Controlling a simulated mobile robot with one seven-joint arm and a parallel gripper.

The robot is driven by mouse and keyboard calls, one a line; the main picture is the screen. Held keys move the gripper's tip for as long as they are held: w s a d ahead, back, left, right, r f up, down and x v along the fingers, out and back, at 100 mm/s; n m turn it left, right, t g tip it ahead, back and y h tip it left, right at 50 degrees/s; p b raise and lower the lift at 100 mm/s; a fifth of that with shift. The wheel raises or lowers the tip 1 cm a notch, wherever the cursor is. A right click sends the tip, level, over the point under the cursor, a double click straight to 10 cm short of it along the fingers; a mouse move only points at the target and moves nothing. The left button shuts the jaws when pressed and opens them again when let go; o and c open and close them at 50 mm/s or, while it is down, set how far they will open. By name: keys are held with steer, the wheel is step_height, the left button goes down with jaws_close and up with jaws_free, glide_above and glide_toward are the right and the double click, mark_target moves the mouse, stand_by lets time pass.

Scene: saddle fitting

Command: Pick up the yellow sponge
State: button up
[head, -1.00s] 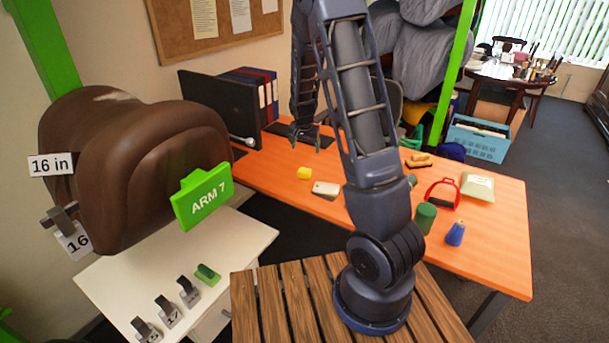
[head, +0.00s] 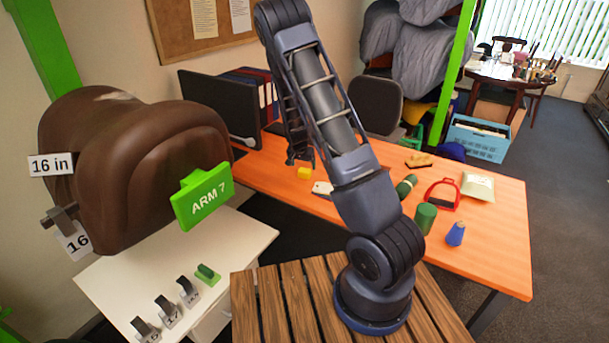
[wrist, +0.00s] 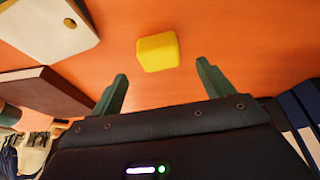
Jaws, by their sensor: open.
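The yellow sponge (head: 304,173) lies on the orange table, and in the wrist view the sponge (wrist: 158,52) sits just beyond my fingertips, roughly centred between them. My gripper (head: 300,160) is over the table right by the sponge in the head view, partly hidden by my arm. In the wrist view my gripper (wrist: 161,70) has its two green fingers spread apart with nothing between them. The sponge is not touched by either finger in the wrist view.
A monitor (head: 221,103) and binders (head: 262,92) stand behind to the left. A green cylinder (head: 425,217), a blue cone (head: 456,234) and a red stirrup-shaped thing (head: 443,194) stand further right on the orange table (head: 490,262).

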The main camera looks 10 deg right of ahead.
mark_target(304, 170)
steer(key=shift+x, duration=2.85)
steer(key=shift+r, duration=0.1)
steer(key=shift+c, duration=0.2)
steer(key=c, duration=1)
